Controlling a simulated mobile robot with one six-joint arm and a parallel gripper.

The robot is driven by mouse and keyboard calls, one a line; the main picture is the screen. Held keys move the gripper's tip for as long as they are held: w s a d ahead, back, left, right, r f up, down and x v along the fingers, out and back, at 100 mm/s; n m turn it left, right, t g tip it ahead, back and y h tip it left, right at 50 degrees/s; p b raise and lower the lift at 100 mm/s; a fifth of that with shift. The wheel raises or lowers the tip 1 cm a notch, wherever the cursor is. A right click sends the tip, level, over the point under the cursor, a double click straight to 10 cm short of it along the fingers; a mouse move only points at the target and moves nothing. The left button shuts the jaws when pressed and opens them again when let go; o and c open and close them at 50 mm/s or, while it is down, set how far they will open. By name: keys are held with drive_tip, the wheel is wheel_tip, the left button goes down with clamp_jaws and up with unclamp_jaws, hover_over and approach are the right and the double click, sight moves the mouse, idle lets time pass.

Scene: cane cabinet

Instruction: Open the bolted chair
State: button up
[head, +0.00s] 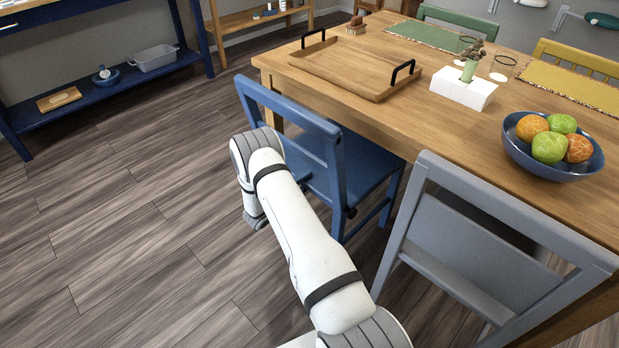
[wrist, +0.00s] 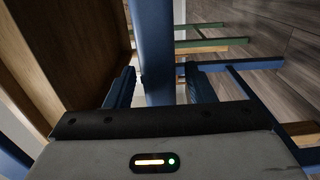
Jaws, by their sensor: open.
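The blue chair (head: 340,160) stands at the near long side of the wooden table, its backrest toward my arm. A small dark part (head: 350,212) shows low on its side. My arm reaches to the left part of its backrest; in the head view the fingers are hidden. In the wrist view my gripper (wrist: 160,88) is open, with a blue bar (wrist: 154,45) of the chair between its fingers. I see a gap on the right; contact on the left is unclear. A grey chair (head: 480,250) stands to the right. I cannot tell which chair is bolted.
The wooden table (head: 400,120) bears a tray (head: 340,70), a white box (head: 463,90) and a blue fruit bowl (head: 555,165). Green (head: 460,22) and yellow (head: 575,60) chairs stand beyond. A blue shelf (head: 110,88) is at left. The floor between is clear.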

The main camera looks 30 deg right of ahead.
sight(312, 177)
drive_tip(key=shift+b+x, duration=0.3)
drive_tip(key=shift+x, duration=1.45)
clamp_jaws()
